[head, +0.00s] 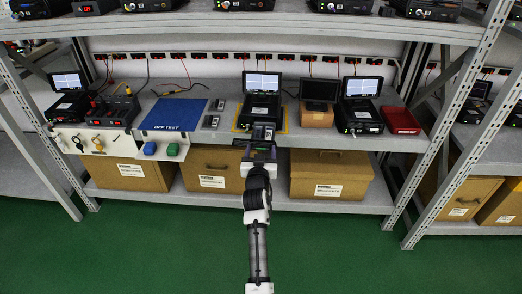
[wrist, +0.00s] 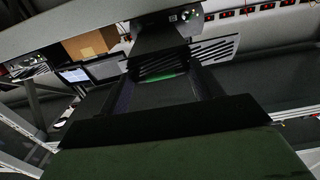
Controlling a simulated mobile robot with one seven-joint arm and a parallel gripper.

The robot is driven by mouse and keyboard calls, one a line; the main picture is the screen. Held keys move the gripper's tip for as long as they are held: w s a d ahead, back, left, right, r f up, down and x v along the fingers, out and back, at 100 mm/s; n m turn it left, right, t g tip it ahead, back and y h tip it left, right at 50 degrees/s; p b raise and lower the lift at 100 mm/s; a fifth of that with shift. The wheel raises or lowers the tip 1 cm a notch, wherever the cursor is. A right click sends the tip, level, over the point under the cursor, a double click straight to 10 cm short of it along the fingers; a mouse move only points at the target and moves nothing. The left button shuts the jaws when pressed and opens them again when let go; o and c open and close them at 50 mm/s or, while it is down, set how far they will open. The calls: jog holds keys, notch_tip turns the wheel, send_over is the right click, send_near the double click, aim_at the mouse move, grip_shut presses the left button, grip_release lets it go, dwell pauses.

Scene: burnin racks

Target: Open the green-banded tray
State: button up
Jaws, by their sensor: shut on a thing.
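The middle black test unit (head: 259,110) stands on the shelf inside a yellow outline, its lit screen behind it. My gripper (head: 262,143) is at the front of this unit, at the shelf edge, and covers its lower front. In the wrist view, my gripper (wrist: 167,92) reaches with two dark fingers toward a slotted black front. A green strip (wrist: 170,76) shows between the fingertips; I take it as the band of the green-banded tray. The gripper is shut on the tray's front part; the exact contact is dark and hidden. How far the tray is open cannot be told.
Another black unit with a screen (head: 361,115) and a red bin (head: 401,120) stand to the right. A blue mat (head: 173,114) lies to the left. Cardboard boxes (head: 331,176) fill the lower shelf. Rack posts (head: 462,120) flank the bay. The green floor is clear.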

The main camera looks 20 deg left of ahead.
jog(key=shift+w+d, duration=0.1)
jog(key=shift+d, duration=0.05)
jog(key=o, duration=1.2)
jog(key=shift+c, duration=0.2)
jog(key=b+v, duration=0.1)
jog(key=v, duration=1.2)
jog(key=shift+s+b, duration=0.4)
jog(key=shift+d, duration=0.1)
